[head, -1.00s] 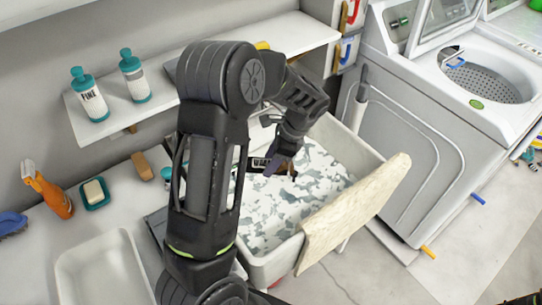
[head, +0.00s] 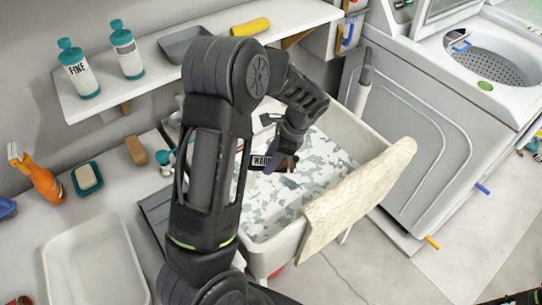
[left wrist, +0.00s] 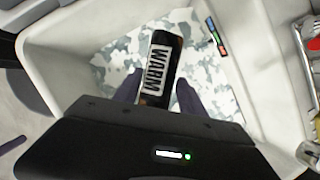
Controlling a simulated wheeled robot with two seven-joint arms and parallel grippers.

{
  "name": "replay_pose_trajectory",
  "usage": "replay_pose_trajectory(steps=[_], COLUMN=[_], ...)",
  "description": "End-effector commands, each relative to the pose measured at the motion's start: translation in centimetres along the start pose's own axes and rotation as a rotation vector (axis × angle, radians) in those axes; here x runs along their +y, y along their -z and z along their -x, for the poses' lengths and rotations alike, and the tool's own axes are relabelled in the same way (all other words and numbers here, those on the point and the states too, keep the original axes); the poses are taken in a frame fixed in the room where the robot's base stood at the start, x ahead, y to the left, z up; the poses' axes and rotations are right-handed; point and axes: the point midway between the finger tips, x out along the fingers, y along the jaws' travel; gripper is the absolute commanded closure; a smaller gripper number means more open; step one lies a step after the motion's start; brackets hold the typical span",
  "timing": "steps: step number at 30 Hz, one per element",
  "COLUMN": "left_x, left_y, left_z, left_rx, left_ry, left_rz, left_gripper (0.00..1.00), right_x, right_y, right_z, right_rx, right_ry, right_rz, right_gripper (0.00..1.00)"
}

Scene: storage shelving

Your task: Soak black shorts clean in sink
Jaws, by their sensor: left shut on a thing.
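The white sink (head: 272,258) holds a grey-and-white mottled surface, like sudsy water (head: 325,160). My left gripper (head: 287,160) is over the sink, pointing down, shut on a dark item with a white WARM label (head: 262,161). In the left wrist view the same dark item (left wrist: 174,62) lies between the fingers (left wrist: 158,92), above the mottled surface. I cannot tell whether it touches that surface. No black shorts can be made out; my arm hides part of the sink. My right gripper is not clearly in view.
A beige cloth (head: 358,192) hangs over the sink's front rim. An empty white tray (head: 97,262), orange spray bottle (head: 44,182) and soap dish (head: 87,178) are on the left counter. A shelf (head: 148,80) holds two bottles. A washer (head: 425,130) stands right.

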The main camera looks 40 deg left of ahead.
Motion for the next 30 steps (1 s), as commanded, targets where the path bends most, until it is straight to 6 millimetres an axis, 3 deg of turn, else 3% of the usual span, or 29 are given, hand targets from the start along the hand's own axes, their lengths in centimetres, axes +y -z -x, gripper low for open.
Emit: replay_pose_trajectory(steps=[1, 6, 30], left_x=[0.0, 0.0, 0.0], left_y=[0.5, 1.5, 6.1], left_z=[-1.4, -3.7, -14.8], left_rx=[0.0, 0.0, 0.0], left_ry=[0.0, 0.0, 0.0], left_rz=[0.0, 0.0, 0.001], left_gripper=[0.98, 0.98, 0.98], right_x=[0.5, 1.2, 4.2], right_y=[0.0, 0.0, 0.1], right_z=[-1.2, -3.1, -10.7], right_rx=[0.0, 0.002, 0.004], right_ry=[0.0, 0.0, -0.002], right_rz=[0.0, 0.0, 0.004], right_gripper=[1.0, 1.0, 1.0])
